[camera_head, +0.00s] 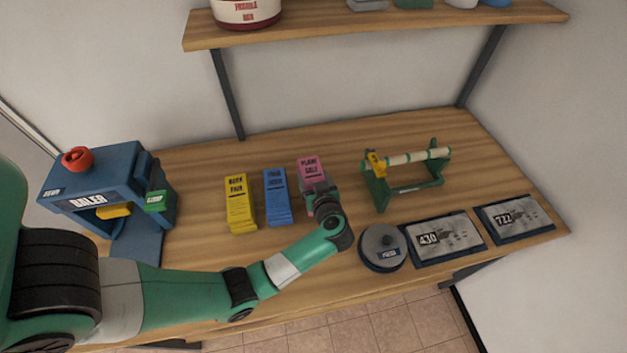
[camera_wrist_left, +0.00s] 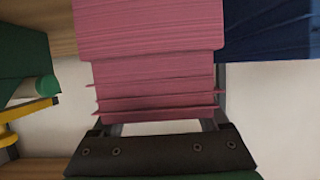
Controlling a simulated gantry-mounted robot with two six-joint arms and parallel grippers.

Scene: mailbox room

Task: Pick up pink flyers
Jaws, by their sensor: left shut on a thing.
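The pink flyers (camera_head: 309,167) are a stack on the wooden table, the rightmost of three flyer stacks. My left gripper (camera_head: 316,193) is at the near end of the pink stack and hides part of it. In the left wrist view the pink flyers (camera_wrist_left: 150,75) fill the upper middle, with several layered edges between the fingers. The left gripper (camera_wrist_left: 165,127) is shut on them. I cannot tell whether the stack is lifted off the table. My right gripper is not in view.
A blue stack (camera_head: 276,195) and a yellow stack (camera_head: 240,202) lie left of the pink one. A green roll stand (camera_head: 402,190) is to the right. A round grey object (camera_head: 383,245) and two numbered plates (camera_head: 443,238) sit front right. A blue baler (camera_head: 95,190) stands left.

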